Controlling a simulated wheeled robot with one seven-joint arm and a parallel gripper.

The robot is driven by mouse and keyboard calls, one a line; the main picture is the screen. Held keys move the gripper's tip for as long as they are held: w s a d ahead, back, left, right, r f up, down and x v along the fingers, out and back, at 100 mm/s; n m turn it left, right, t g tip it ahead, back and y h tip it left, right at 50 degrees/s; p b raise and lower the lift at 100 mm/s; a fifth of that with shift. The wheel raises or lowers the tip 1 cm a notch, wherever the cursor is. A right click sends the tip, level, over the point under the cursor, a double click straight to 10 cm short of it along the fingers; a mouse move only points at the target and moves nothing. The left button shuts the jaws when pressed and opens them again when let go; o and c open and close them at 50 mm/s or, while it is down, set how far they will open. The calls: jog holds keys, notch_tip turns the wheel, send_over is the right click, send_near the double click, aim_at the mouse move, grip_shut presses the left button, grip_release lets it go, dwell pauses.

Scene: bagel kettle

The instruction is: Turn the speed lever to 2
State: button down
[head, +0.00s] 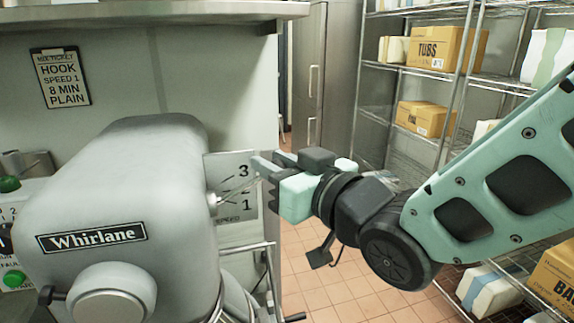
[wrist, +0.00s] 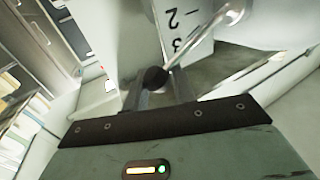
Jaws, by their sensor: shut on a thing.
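The grey Whirlane mixer (head: 150,200) stands at the left in the head view. On its side is a speed plate (head: 248,207) marked 3, 2, 1 from top to bottom. The metal speed lever (head: 222,199) comes out of the mixer and slants up to the right across the plate. My gripper (head: 262,170) is at the lever's outer end, in front of the plate. In the wrist view the lever's black knob (wrist: 155,78) sits between the two fingers, and the rod passes close to the 3. I cannot tell exactly which number the lever points to.
A sign (head: 60,78) on the wall reads hook, speed 1, 8 min, plain. A control panel with green buttons (head: 13,279) is at the far left. Wire shelves with boxes (head: 447,47) stand behind my arm. The tiled floor (head: 325,285) below my gripper looks clear.

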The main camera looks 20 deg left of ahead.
jog(key=shift+s+f, duration=0.15)
jog(key=shift+f, duration=0.15)
